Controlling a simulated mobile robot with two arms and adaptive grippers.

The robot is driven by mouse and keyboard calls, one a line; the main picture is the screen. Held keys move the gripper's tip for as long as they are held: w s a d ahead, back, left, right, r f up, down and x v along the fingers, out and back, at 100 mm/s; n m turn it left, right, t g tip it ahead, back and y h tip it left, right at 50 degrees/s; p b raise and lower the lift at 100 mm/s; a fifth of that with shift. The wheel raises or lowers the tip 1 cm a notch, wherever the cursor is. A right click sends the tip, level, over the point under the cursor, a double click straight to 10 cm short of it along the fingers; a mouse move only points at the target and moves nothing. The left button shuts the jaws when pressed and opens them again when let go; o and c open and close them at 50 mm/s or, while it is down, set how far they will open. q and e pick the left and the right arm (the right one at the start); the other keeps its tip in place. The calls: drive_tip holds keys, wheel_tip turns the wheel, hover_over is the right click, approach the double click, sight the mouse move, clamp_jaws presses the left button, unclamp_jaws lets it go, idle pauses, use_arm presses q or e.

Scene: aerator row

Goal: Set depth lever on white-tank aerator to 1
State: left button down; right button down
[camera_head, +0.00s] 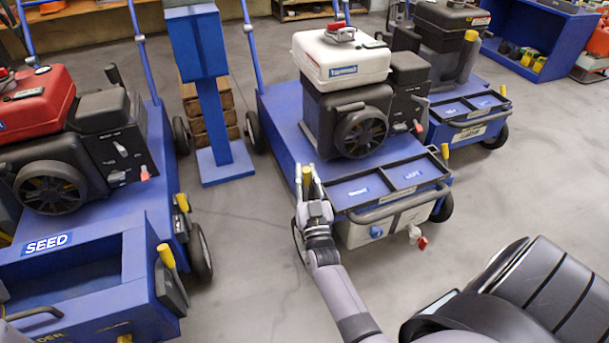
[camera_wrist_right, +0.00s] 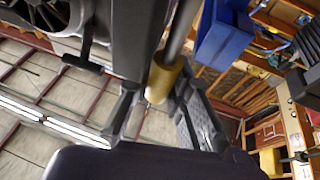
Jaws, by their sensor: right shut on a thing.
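The white-tank aerator stands in the middle of the head view, with its white tank (camera_head: 341,57) above a dark engine and blue deck. A yellow-gripped lever (camera_head: 306,174) rises at its front left corner. My right gripper (camera_head: 312,181) is shut on that lever's yellow grip. The wrist view shows the yellow grip (camera_wrist_right: 163,80) close up between the fingers, on a grey rod. A second yellow-gripped lever (camera_head: 445,152) stands at the front right corner. The depth scale and its numbers cannot be read. My left gripper is not in view.
A red-tank machine (camera_head: 38,102) with a blue SEED box (camera_head: 95,262) stands at the left. A blue post (camera_head: 212,105) stands between the machines. Another blue machine (camera_head: 468,106) is behind at the right. Grey floor (camera_head: 255,270) is free in front.

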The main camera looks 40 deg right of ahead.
drive_tip(key=shift+f, duration=0.1)
drive_tip(key=c, duration=1.4)
unclamp_jaws()
drive_tip(key=shift+s, duration=0.1)
drive_tip(key=shift+c, duration=0.2)
drive_tip(key=v, duration=1.2)
drive_tip(key=shift+s+a, duration=0.1)
